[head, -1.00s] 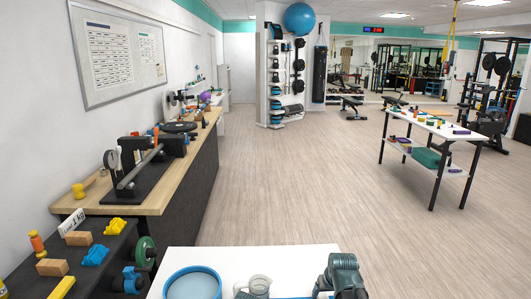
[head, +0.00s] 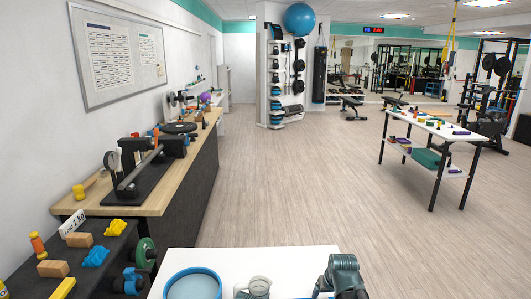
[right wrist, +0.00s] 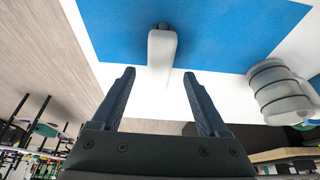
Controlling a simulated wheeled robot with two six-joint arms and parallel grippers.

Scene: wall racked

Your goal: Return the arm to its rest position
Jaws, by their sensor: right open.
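My right gripper (right wrist: 158,82) is open in the right wrist view, with its two dark fingers apart and nothing between them. Beyond the fingertips, a pale, rounded, upright-looking object (right wrist: 162,48) stands over a blue mat (right wrist: 225,30). Whether the fingers are near it in depth is hard to tell. My right arm (head: 343,272) shows at the bottom of the head view, over the right end of the white table. My left gripper is not in view.
The white table (head: 250,258) bears a blue round tray (head: 192,286) and a grey translucent jug (head: 257,288), which also shows in the right wrist view (right wrist: 278,90). A dark bench (head: 100,285) with small items stands at left.

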